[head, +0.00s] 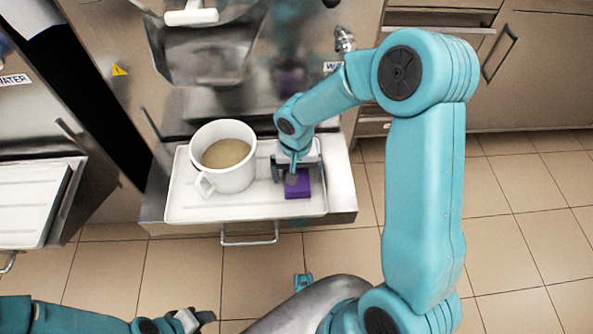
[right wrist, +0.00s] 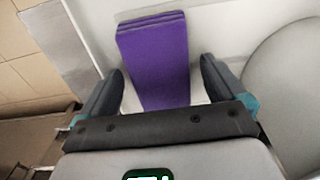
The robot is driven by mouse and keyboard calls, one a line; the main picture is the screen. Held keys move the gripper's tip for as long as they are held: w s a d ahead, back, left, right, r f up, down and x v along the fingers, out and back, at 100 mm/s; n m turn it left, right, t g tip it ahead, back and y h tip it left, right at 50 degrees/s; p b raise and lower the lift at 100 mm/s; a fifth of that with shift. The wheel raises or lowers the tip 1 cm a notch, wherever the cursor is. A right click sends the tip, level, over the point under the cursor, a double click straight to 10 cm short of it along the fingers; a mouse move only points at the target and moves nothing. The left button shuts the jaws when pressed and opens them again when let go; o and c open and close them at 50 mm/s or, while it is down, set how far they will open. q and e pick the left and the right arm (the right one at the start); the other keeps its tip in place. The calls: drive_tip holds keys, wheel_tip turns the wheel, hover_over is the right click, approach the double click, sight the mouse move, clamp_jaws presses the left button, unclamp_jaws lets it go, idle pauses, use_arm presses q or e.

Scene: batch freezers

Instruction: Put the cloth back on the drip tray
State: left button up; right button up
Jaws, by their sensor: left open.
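The purple cloth (head: 299,190) is a folded block lying on the right part of the white drip tray (head: 240,211). My right gripper (head: 291,178) is just above the cloth, pointing down. In the right wrist view the cloth (right wrist: 155,62) shows between the two fingers of the right gripper (right wrist: 160,85), with a gap on each side. The right gripper is open and does not hold the cloth. My left gripper (head: 194,318) is open and empty at the bottom of the head view, away from the tray.
A white pitcher (head: 223,176) with beige contents stands on the tray, left of the cloth. A machine spout and chute (head: 205,50) hang above it. A metal handle (head: 249,238) sits below the tray's front edge. Another tray (head: 35,200) is at the left. The tiled floor is clear.

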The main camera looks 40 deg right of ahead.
wheel_tip(320, 180, up, 12)
drive_tip(key=p, duration=0.3)
idle(0.8)
